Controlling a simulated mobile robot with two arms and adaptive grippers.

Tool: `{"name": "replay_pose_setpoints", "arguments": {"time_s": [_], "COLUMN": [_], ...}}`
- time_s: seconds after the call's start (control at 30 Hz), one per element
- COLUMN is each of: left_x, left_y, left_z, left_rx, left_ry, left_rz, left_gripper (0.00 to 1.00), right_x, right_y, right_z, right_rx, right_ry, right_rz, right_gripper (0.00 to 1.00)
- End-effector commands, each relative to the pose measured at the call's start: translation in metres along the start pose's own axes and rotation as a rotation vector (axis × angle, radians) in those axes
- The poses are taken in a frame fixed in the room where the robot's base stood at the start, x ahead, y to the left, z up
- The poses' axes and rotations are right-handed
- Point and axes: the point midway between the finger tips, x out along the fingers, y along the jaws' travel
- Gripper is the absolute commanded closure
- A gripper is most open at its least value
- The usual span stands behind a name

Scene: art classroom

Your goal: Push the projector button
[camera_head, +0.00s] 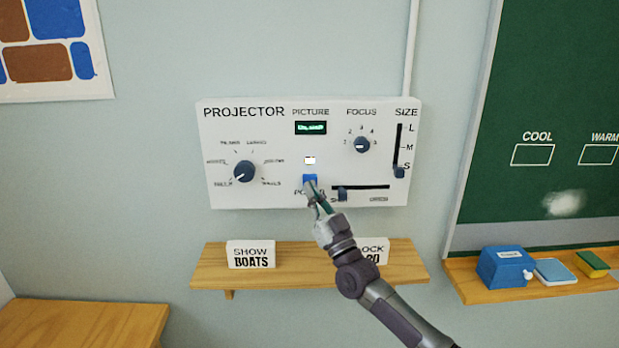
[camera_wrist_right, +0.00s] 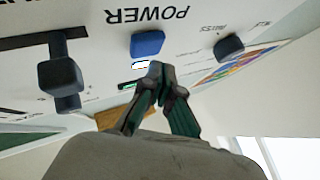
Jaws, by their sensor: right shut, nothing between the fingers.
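The white projector panel (camera_head: 270,195) is on the wall, with a blue power button (camera_head: 310,179) low in its middle. A small light above the button is lit, and a green display (camera_head: 310,128) glows under PICTURE. My right gripper (camera_head: 311,189) is shut and empty, its tips just at the lower part of the button. In the right wrist view, the button (camera_wrist_right: 147,43) shows beside the POWER label, near the shut fingertips (camera_wrist_right: 160,70). Whether the tips touch it, I cannot tell. My left gripper is not in view.
A dial (camera_head: 244,171), a focus knob (camera_head: 362,145), a size slider (camera_head: 398,172) and a horizontal slider (camera_head: 342,193) surround the button. A wooden shelf (camera_head: 300,275) below holds a SHOW BOATS sign (camera_head: 251,254) and another sign partly hidden by my arm.

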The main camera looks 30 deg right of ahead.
Motion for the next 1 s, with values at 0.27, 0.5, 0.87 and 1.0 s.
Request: {"name": "replay_pose_setpoints", "arguments": {"time_s": [0.27,0.5,0.87,1.0], "left_x": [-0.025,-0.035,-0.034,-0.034], "left_y": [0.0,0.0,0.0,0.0], "left_z": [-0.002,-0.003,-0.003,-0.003], "left_rx": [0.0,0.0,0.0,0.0], "left_ry": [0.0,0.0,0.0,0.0], "left_rz": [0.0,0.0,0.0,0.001], "left_gripper": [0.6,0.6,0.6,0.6], "right_x": [-0.018,-0.032,-0.033,-0.033], "right_y": [-0.015,-0.023,-0.024,-0.024], "right_z": [-0.017,-0.025,-0.025,-0.025], "right_rx": [0.0,-0.001,-0.001,-0.001], "right_ry": [-0.003,-0.002,0.0,-0.001], "right_rz": [0.0,0.001,0.001,0.001], "right_gripper": [1.0,1.0,1.0,1.0]}}
